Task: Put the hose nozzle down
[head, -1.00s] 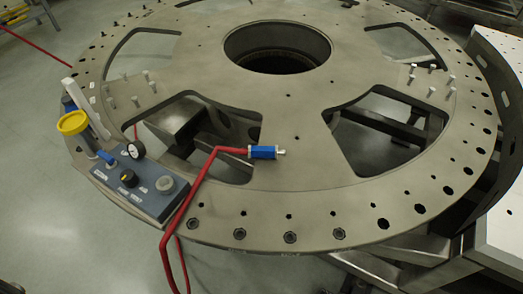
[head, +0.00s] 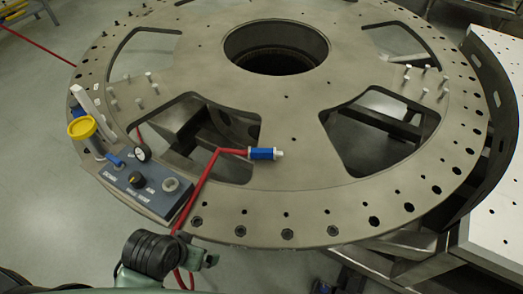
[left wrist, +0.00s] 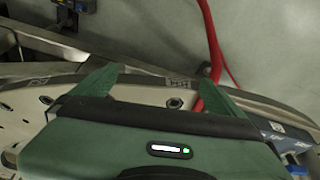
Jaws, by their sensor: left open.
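The hose nozzle (head: 263,153), blue with a silver tip, lies on the flat turret plate (head: 300,180) beside a cut-out in the head view. Its red hose (head: 205,180) runs left and then down over the plate's front edge. My left gripper (left wrist: 155,88) is open in the left wrist view, with nothing seen between its green fingers. The hose (left wrist: 212,40) hangs past its right finger there. In the head view my left arm is at the bottom, in front of the plate's near edge and apart from the nozzle. My right gripper is not in view.
Bolts stand on the plate in groups. Large cut-outs and a central hole open through it. A perforated white table (head: 500,220) is at right.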

